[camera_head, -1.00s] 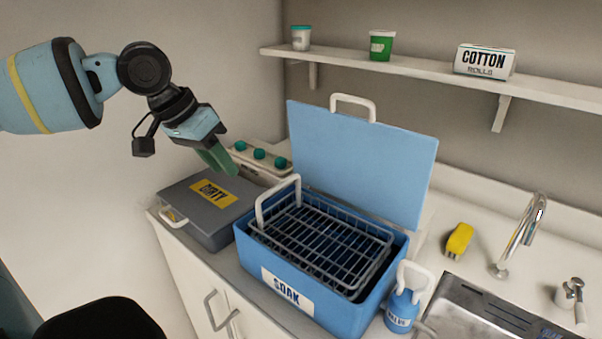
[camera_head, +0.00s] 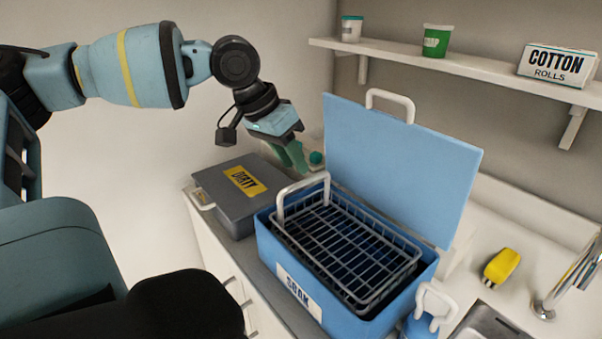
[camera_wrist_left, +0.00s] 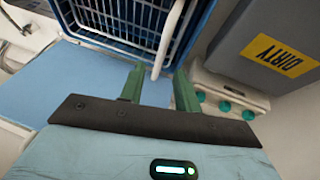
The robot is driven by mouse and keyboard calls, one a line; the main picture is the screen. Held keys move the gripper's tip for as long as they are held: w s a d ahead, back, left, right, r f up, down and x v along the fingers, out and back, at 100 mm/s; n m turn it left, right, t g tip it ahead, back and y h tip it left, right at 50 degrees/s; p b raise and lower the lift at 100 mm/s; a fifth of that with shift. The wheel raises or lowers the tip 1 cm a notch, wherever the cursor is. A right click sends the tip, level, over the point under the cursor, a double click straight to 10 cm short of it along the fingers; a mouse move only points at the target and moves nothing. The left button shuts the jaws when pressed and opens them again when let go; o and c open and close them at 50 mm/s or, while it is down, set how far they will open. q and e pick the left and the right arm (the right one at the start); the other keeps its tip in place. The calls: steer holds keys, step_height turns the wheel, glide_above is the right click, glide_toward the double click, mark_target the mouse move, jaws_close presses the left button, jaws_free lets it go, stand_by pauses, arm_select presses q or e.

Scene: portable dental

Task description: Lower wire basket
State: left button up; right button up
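The dark wire basket (camera_head: 345,250) sits in the open blue SOAK box (camera_head: 400,315), with its rim near the box's top edge. Its white handle (camera_head: 305,186) stands up at the basket's left end. My left gripper (camera_head: 298,165) is above and behind the handle in the head view, apart from it as far as I can tell. In the left wrist view, the two green fingers (camera_wrist_left: 158,88) are spread apart, and the white handle (camera_wrist_left: 168,38) shows ahead between them. The gripper holds nothing. My right gripper is not in view.
The box's blue lid (camera_head: 400,165) stands open behind it. A grey DIRTY box (camera_head: 225,205) is on the left. A blue bottle (camera_head: 420,325) stands close to the box's right side. A shelf (camera_head: 460,73) runs above.

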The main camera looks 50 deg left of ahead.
arm_select(q)
steer(key=shift+x, duration=1.8)
jaws_close()
steer(key=shift+b, duration=0.3)
